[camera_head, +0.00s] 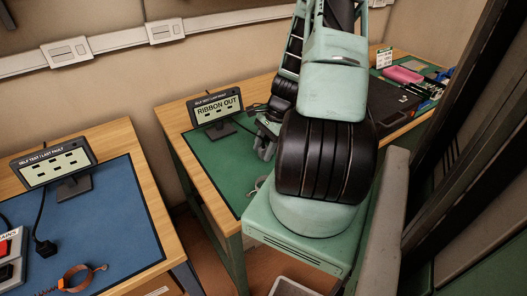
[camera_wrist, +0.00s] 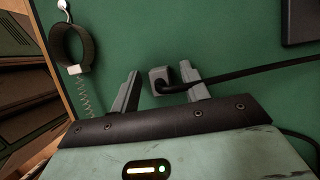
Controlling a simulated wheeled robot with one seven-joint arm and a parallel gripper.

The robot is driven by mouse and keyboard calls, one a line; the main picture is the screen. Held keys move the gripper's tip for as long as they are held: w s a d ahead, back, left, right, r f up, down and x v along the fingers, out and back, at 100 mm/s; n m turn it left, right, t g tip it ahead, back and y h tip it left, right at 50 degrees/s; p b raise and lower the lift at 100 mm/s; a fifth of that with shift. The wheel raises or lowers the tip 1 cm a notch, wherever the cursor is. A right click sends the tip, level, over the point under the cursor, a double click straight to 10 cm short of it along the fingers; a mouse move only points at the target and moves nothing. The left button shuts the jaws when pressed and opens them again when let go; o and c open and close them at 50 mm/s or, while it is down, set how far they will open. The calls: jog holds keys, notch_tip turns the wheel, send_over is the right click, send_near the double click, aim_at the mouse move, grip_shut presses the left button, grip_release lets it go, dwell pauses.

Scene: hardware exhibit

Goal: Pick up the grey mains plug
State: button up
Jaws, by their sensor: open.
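The grey mains plug (camera_wrist: 158,77) lies on the green mat (camera_wrist: 225,35) in the wrist view. Its black cable (camera_wrist: 255,70) leaves to the right, passing by the right finger. My gripper (camera_wrist: 161,83) is open, with one finger on each side of the plug. The plug sits between the fingertips, with a visible gap to the left finger; I cannot tell whether the right finger touches the cable. In the head view my arm hides the plug.
A dark wrist strap (camera_wrist: 73,48) with a coiled cord lies left of my gripper. A dark flat object (camera_wrist: 300,22) is at upper right. In the head view a "RIBBON OUT" display (camera_head: 215,105) stands at the bench's back; a black plug (camera_head: 45,248) lies on the separate blue-matted bench.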

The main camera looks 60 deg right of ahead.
jog(key=shift+f, duration=0.15)
jog(key=c, duration=0.9)
jog(key=shift+o, duration=0.3)
